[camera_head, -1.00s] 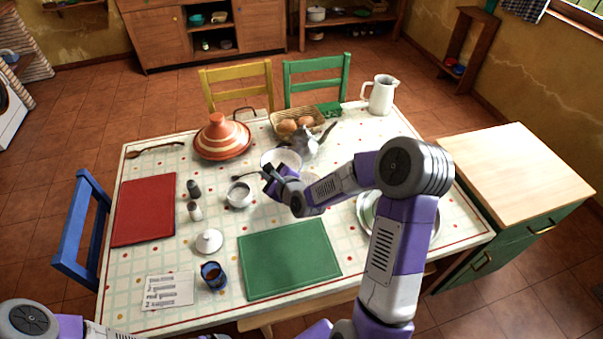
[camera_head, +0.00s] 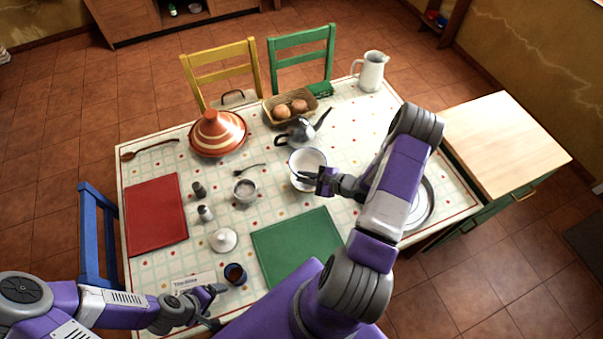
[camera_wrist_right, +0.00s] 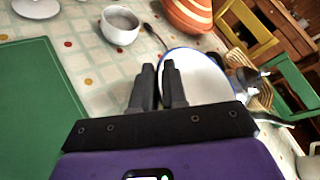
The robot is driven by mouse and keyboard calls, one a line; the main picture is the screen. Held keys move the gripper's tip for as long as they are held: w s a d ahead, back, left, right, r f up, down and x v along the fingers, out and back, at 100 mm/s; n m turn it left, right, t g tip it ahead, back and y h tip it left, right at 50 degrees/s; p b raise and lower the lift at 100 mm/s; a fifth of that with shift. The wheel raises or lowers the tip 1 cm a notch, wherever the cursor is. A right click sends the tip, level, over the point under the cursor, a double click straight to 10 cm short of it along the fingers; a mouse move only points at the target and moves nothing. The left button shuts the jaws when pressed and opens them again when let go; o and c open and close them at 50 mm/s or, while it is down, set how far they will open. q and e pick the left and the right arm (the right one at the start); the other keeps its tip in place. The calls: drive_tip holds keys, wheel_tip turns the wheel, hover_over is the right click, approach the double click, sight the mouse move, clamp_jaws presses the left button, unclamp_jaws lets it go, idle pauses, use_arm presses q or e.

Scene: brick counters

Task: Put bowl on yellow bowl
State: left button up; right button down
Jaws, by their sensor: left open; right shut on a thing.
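A white bowl with a blue rim (camera_head: 311,159) is near the middle of the table, just in front of the metal teapot. My right gripper (camera_head: 306,177) is shut on its near rim. In the right wrist view the fingers (camera_wrist_right: 158,72) are close together at the left edge of the bowl (camera_wrist_right: 200,78), which looks tilted. I cannot tell how high it is held, and its underside is hidden. I cannot make out a yellow bowl in either view. My left gripper (camera_head: 215,307) is open and empty at the front edge, by the blue mug.
The teapot (camera_head: 301,131), bread basket (camera_head: 270,106) and striped tagine (camera_head: 217,134) stand behind the bowl. A small white pot (camera_head: 245,190) is to its left. A green mat (camera_head: 295,240) lies in front. A metal plate (camera_head: 424,204) is right, partly behind my arm.

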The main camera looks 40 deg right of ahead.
sight(298, 188)
use_arm(q)
drive_tip(key=shift+s+f+b, duration=0.1)
drive_tip(key=shift+f+b, duration=0.3)
drive_tip(key=shift+f, duration=0.15)
use_arm(e)
wheel_tip(298, 188, down, 8)
drive_tip(key=shift+s+r, duration=0.1)
drive_tip(key=shift+r, duration=0.15)
drive_tip(key=shift+f, duration=0.35)
use_arm(q)
drive_tip(key=shift+s+a, duration=0.1)
use_arm(e)
drive_tip(key=shift+s+f, duration=0.15)
drive_tip(key=c, duration=1.2)
unclamp_jaws()
drive_tip(key=shift+d+f, duration=0.1)
drive_tip(key=shift+o, duration=0.2)
